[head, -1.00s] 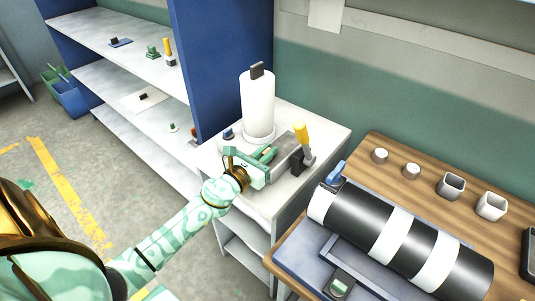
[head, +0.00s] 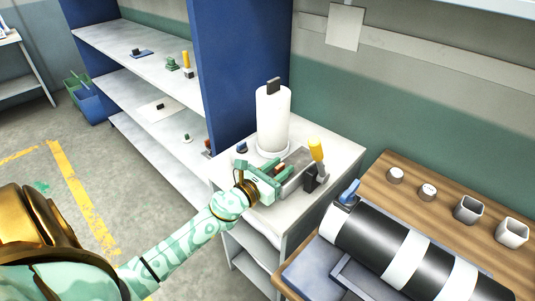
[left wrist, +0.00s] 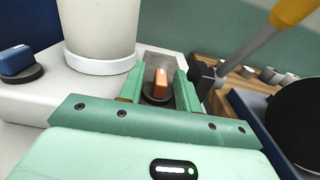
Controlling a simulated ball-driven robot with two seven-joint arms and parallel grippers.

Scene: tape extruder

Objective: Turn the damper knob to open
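An orange knob (left wrist: 161,82) on a round dark base stands between the fingers of my left gripper (left wrist: 160,88) in the left wrist view. Gaps show on both sides of it, so the gripper is open around the knob, not clamped. In the head view my left gripper (head: 275,175) is over the white cabinet top, beside a grey metal block (head: 297,172), and mostly hides the knob. A blue knob (left wrist: 17,60) on a dark disc is farther left; it also shows in the head view (head: 242,147). I cannot tell which knob is labelled damper. My right gripper is not in view.
A white cylinder (head: 273,118) stands behind the gripper. A yellow-handled lever (head: 316,150) rises just right of it. A wooden bench (head: 408,172) with a black-and-white roller (head: 385,245) is at right. A blue panel (head: 237,70) and shelves stand at left.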

